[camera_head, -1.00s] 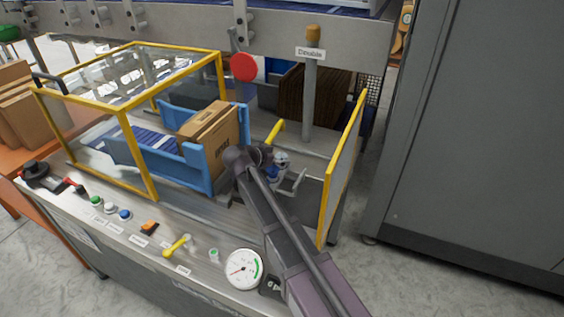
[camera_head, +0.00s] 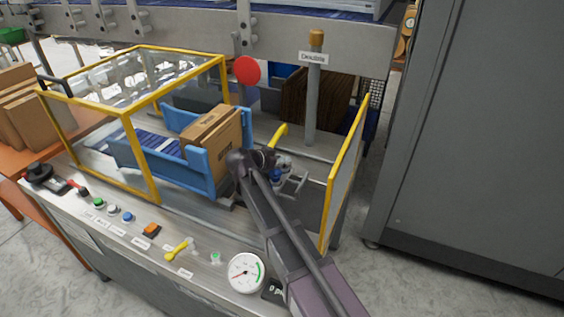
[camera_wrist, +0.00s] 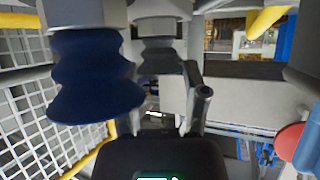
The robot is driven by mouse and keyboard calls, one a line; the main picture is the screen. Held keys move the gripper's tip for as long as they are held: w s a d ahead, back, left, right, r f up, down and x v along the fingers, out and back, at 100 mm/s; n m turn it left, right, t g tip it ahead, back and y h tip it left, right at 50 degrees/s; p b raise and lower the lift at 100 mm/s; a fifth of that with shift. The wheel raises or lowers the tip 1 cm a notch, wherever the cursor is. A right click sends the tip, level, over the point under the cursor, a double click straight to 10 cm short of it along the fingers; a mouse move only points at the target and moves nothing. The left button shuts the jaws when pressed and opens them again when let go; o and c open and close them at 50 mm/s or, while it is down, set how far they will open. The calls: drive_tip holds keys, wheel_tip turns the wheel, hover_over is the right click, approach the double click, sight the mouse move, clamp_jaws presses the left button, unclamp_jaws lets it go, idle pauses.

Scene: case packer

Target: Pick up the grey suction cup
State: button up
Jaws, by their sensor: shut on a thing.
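The grey suction cup (camera_wrist: 160,58), dark and ribbed, hangs from a light metal fitting at the upper middle of the wrist view. My gripper (camera_wrist: 165,80) is shut on it, with the right finger along its right side. The left finger is mostly hidden behind a larger blue suction cup (camera_wrist: 92,80), which hangs close to the camera. In the head view my gripper (camera_head: 264,160) is at the suction tool, right of the blue carton holder. The grey cup cannot be made out there; the blue cup (camera_head: 277,174) shows just beside my wrist.
A brown carton (camera_head: 212,142) sits in the blue holder (camera_head: 199,175) left of my wrist. Yellow-framed guards stand at left (camera_head: 128,115) and right (camera_head: 343,175). A grey post (camera_head: 312,105) rises behind. A red disc (camera_wrist: 291,141) is close at right in the wrist view.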

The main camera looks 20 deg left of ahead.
wheel_tip(320, 180, up, 10)
drive_tip(key=p, duration=0.9)
drive_tip(key=shift+p, duration=0.35)
idle(0.4)
wheel_tip(320, 180, up, 8)
drive_tip(key=p, duration=0.8)
drive_tip(key=shift+r+p, duration=0.2)
drive_tip(key=shift+p, duration=0.1)
drive_tip(key=shift+s, duration=0.1)
